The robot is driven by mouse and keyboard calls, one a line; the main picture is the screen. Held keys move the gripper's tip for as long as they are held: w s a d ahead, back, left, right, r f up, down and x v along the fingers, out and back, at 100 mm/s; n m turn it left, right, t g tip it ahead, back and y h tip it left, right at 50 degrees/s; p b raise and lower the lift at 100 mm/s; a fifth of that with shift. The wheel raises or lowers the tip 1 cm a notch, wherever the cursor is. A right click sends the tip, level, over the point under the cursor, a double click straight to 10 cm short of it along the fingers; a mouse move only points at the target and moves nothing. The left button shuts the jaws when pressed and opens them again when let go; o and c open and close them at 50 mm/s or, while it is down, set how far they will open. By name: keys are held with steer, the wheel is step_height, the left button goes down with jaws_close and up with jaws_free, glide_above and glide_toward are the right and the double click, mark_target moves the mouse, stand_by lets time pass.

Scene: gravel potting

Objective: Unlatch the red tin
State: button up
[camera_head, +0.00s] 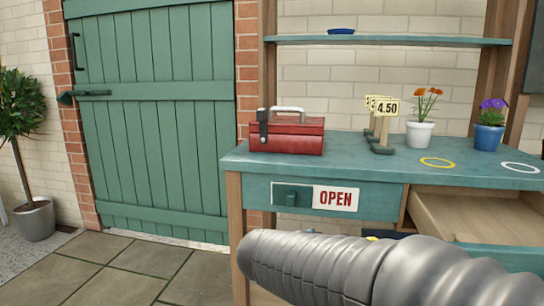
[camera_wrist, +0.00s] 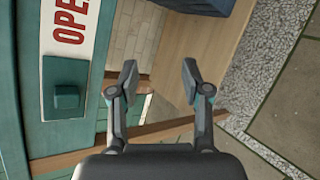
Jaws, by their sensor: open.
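The red tin (camera_head: 300,138) stands on the left end of the teal bench top in the head view. It has a metal carrying handle on top. A dark upright latch piece (camera_head: 262,128) sits at its left front edge, and the lid looks closed. My gripper (camera_wrist: 156,82) shows in the wrist view, with its two fingers apart and nothing between them. It is in front of the lower part of the bench, near the OPEN sign, and apart from the tin. The tin is out of the wrist view, and my fingers are out of the head view.
The bench top (camera_head: 370,162) bears price signs (camera_head: 386,110), a white pot (camera_head: 420,135) and a blue pot (camera_head: 488,137) to the tin's right. An open drawer (camera_head: 470,215) juts out at the right. The OPEN sign (camera_head: 336,198) is on the front. A shelf (camera_head: 390,41) runs above.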

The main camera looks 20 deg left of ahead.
steer(key=w+a+r+n+t+y, duration=0.3)
steer(key=a+r+n+t, duration=0.35)
steer(key=a, duration=0.55)
steer(key=n+t+y, duration=0.4)
steer(key=n, duration=0.6)
glide_toward(260, 117)
steer(key=shift+g, duration=0.25)
steer(key=p+x, duration=0.1)
steer(key=x, duration=0.4)
steer(key=p+x, duration=0.1)
steer(key=x, duration=0.5)
steer(key=shift+r, duration=0.3)
jaws_close()
